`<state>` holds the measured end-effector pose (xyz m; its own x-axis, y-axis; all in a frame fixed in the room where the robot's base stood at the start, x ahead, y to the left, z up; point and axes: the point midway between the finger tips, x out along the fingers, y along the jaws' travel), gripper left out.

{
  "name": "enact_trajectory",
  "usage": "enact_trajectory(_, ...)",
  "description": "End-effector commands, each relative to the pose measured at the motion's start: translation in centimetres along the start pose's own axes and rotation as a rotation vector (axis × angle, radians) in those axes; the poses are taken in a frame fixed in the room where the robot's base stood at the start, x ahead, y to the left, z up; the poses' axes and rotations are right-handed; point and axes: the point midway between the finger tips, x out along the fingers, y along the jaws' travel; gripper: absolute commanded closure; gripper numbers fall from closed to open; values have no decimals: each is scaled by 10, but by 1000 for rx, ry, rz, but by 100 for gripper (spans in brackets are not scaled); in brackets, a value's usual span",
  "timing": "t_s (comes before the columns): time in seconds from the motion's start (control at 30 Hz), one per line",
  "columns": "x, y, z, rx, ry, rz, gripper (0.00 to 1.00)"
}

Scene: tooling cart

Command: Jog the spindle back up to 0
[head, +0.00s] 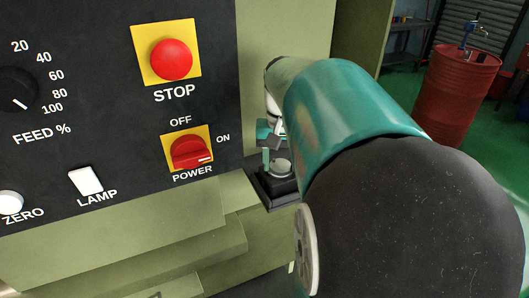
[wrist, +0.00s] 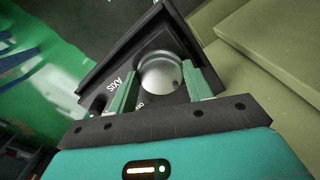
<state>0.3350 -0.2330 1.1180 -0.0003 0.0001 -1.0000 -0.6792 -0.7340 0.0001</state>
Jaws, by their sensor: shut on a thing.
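A round silver knob (wrist: 162,72) sits on a small dark box (wrist: 146,32) with the word AXIS printed on it. In the wrist view the two green fingers of my gripper (wrist: 160,80) stand on either side of the knob and are shut on it. In the head view the knob (head: 281,167) shows small beside the control panel, with my gripper (head: 275,152) at it, partly hidden by my arm. Other lettering on the box is mostly hidden by the fingers. The spindle and any position readout are out of view.
The black control panel (head: 110,125) is at the left, with a red STOP button (head: 171,59), a red POWER switch (head: 191,152) pointing toward ON, a FEED dial (head: 15,90) and a white LAMP switch (head: 86,180). A green ledge (head: 130,235) lies below. A red drum (head: 458,95) stands behind right.

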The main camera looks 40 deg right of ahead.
Motion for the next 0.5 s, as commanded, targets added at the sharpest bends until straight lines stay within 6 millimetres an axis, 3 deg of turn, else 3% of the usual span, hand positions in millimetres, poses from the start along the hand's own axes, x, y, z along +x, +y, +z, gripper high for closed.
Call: enact_trajectory(0.5,0,-1,-1,370,1,0,73)
